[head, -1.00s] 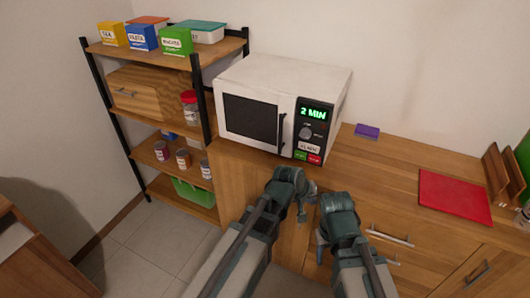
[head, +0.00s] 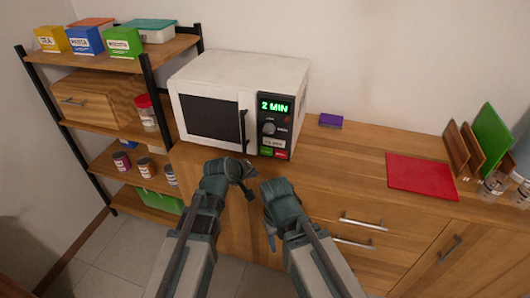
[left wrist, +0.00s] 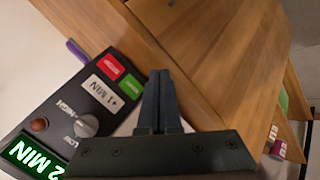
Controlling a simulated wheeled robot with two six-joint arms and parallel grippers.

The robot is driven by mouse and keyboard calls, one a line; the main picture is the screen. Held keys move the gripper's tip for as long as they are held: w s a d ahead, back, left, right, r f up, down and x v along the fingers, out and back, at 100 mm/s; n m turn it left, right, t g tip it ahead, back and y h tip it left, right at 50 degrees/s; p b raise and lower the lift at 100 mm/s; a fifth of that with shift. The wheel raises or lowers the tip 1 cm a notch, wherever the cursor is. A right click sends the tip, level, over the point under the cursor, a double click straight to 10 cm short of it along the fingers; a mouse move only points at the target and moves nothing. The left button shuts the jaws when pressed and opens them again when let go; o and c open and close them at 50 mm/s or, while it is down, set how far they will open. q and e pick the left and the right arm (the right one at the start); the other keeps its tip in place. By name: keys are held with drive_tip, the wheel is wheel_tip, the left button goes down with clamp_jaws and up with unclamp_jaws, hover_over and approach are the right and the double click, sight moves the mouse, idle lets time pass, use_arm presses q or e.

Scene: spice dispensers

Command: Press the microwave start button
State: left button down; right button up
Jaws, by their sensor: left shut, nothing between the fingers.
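The white microwave (head: 240,72) stands on the wooden counter, its display (head: 275,107) reading "2 MIN". Its black control panel has a knob (head: 268,128), a green button (head: 266,150) at lower left and a red button (head: 281,154) beside it. In the left wrist view the green button (left wrist: 130,86) and red button (left wrist: 112,66) lie just left of the fingertips. Their lettering is too small to read. My left gripper (head: 248,182) is shut and empty, below and in front of the panel; its fingers (left wrist: 160,76) show no clear contact. My right gripper (head: 271,238) hangs lower right, its jaws unclear.
A shelf rack (head: 142,64) with boxes and jars stands left of the microwave. A purple block (head: 331,120), a red board (head: 423,172) and upright boards (head: 492,140) are on the counter to the right. Drawer handles (head: 364,223) jut from the front below.

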use_arm(q)
approach(266, 155)
drive_tip(key=shift+s+f+x, duration=0.15)
drive_tip(key=shift+x, duration=0.7)
drive_tip(key=shift+s+f+x, duration=0.1)
drive_tip(key=shift+x, duration=0.75)
drive_tip(key=shift+s+f+x, duration=0.15)
drive_tip(key=shift+x, duration=0.7)
drive_tip(key=shift+w, duration=0.35)
drive_tip(key=shift+w+d, duration=0.2)
drive_tip(key=shift+w, duration=0.2)
idle(0.6)
drive_tip(key=shift+s, duration=0.15)
drive_tip(key=shift+s+a, duration=0.3)
drive_tip(key=shift+s, duration=0.35)
drive_tip(key=s, duration=0.1)
drive_tip(key=s+a, duration=0.1)
drive_tip(key=s, duration=0.2)
drive_tip(key=shift+s+a, duration=0.25)
drive_tip(key=shift+s, duration=0.15)
